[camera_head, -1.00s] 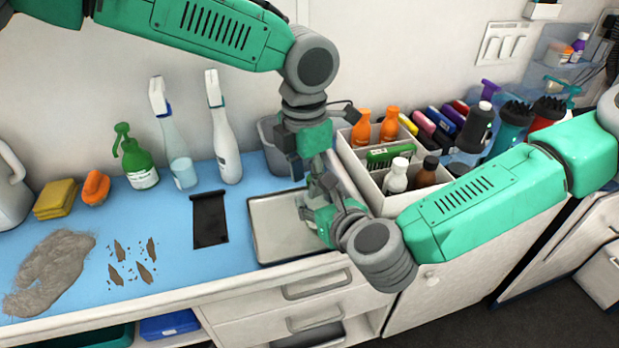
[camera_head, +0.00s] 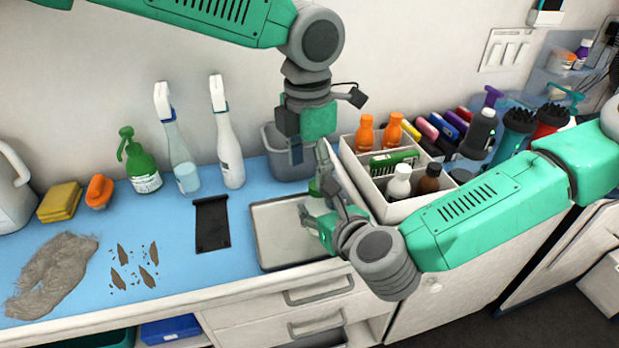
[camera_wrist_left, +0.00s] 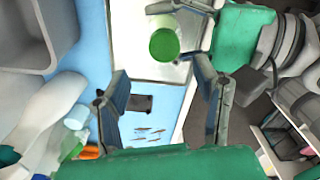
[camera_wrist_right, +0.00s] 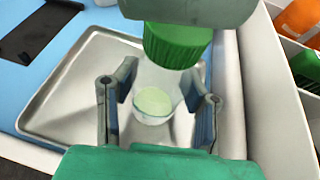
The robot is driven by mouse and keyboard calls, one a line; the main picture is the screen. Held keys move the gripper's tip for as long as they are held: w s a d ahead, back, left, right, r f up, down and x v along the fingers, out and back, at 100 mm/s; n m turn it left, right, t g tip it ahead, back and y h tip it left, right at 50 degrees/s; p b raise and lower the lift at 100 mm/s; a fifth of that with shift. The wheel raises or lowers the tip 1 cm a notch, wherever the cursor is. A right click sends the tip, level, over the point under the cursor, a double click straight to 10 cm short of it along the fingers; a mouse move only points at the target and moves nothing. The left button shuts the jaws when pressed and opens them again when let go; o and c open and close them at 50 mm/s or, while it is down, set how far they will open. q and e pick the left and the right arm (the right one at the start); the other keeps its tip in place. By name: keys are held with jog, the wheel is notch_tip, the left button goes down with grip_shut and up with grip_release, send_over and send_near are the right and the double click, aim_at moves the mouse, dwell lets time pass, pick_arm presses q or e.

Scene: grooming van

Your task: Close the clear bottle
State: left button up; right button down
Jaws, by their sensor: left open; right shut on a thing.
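The clear bottle (camera_wrist_right: 152,105) stands between the fingers of my right gripper (camera_wrist_right: 160,80), which is shut on it, in the right wrist view. Pale green liquid shows at its bottom. A green cap (camera_wrist_right: 178,45) is at the bottle's top; I cannot tell whether it is tight. The cap also shows in the left wrist view (camera_wrist_left: 165,44), beyond the spread fingers of my left gripper (camera_wrist_left: 160,88), which is open and empty. In the head view my left gripper (camera_head: 311,160) is just above my right gripper (camera_head: 322,212), which hides most of the bottle.
A metal tray (camera_head: 278,232) lies under the right gripper. A grey bin (camera_head: 283,164) stands behind it, and a white divided caddy (camera_head: 378,190) with bottles is to the right. Spray bottles (camera_head: 177,150) stand at the back left. The blue mat (camera_head: 175,215) is partly clear.

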pick_arm(q)
jog(key=shift+r, duration=0.4)
jog(key=shift+c, duration=1.1)
jog(key=n, duration=0.3)
jog(key=shift+r+n, duration=0.15)
jog(key=shift+n, duration=0.25)
jog(key=n, duration=0.4)
jog(key=shift+d+r, duration=0.15)
jog(key=n, duration=0.5)
jog(key=shift+r, duration=0.15)
jog(key=n, duration=0.4)
jog(key=shift+d+r, duration=0.1)
jog(key=shift+r, duration=0.05)
jog(key=n, duration=0.6)
jog(key=shift+w+d+r+n, duration=0.1)
jog(key=shift+r+n, duration=0.15)
jog(key=shift+n, duration=0.15)
jog(key=n, duration=0.6)
jog(key=shift+d+r, duration=0.15)
jog(key=shift+r, duration=0.05)
jog(key=n, duration=0.5)
jog(key=shift+r, duration=0.2)
jog(key=n, duration=0.6)
jog(key=shift+d+r, duration=0.2)
jog(key=n, duration=0.5)
jog(key=shift+r, duration=0.2)
